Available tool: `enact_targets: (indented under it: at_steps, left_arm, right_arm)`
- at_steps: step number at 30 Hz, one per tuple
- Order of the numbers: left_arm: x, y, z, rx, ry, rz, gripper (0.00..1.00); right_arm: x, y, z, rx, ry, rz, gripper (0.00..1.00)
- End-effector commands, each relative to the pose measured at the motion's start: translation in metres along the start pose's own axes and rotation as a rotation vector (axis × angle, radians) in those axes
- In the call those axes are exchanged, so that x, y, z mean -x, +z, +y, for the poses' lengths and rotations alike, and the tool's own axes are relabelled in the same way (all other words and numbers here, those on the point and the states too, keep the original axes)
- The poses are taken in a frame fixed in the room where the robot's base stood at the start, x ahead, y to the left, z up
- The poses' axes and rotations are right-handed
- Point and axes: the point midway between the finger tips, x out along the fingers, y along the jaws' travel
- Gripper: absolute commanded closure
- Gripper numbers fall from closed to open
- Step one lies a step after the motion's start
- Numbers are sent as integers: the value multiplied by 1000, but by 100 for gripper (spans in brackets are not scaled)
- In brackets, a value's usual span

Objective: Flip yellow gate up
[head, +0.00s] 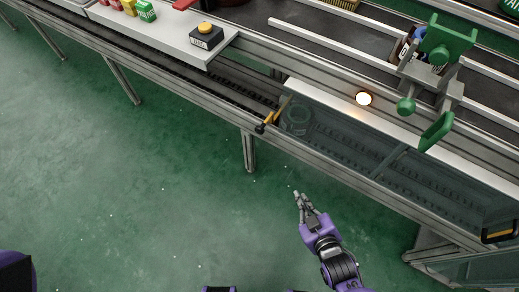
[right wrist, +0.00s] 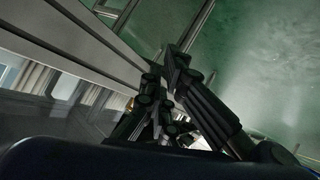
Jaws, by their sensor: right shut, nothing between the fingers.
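The yellow gate (head: 277,111) is a short yellow bar with a dark end. In the head view it sits on the near rail of the lower conveyor, at the left end of the clear-covered section, and slants up to the right. My right gripper (head: 303,197) is shut and empty over the green floor, in front of the conveyor and apart from the gate. The right wrist view shows its dark fingers (right wrist: 168,85) close up, with a metal rail beside them. My left gripper is out of the head view.
A white panel left of the gate carries a black box with a yellow button (head: 207,35). A green-handled fixture (head: 430,75) stands on the upper belt at right. A lit round lamp (head: 364,98) is on the conveyor side. The floor (head: 150,190) in front is clear.

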Motion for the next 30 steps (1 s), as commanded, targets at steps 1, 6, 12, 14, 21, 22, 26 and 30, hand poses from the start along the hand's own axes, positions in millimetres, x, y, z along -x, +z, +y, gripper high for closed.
enact_targets:
  at_steps: [1, 6, 12, 14, 21, 22, 26, 30]
  left_arm:
    - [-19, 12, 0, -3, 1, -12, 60]
    - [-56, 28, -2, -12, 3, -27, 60]
    - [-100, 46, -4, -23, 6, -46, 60]
    - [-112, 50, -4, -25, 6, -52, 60]
    - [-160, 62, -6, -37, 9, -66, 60]
    - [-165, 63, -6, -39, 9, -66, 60]
    - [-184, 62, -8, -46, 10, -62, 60]
    - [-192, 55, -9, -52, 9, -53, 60]
  right_arm:
    - [-25, 10, -6, 63, 1, 36, 100]
    - [-87, 6, -7, 314, 39, 187, 100]
    - [-150, 1, -12, 636, 128, 366, 100]
    - [-166, -1, -14, 735, 165, 418, 100]
    - [-216, -10, -21, 1151, 381, 622, 100]
    - [-221, -11, -22, 1209, 419, 646, 100]
    - [-229, -18, -24, 1458, 619, 743, 100]
    - [-215, -20, -28, 1716, 882, 802, 100]
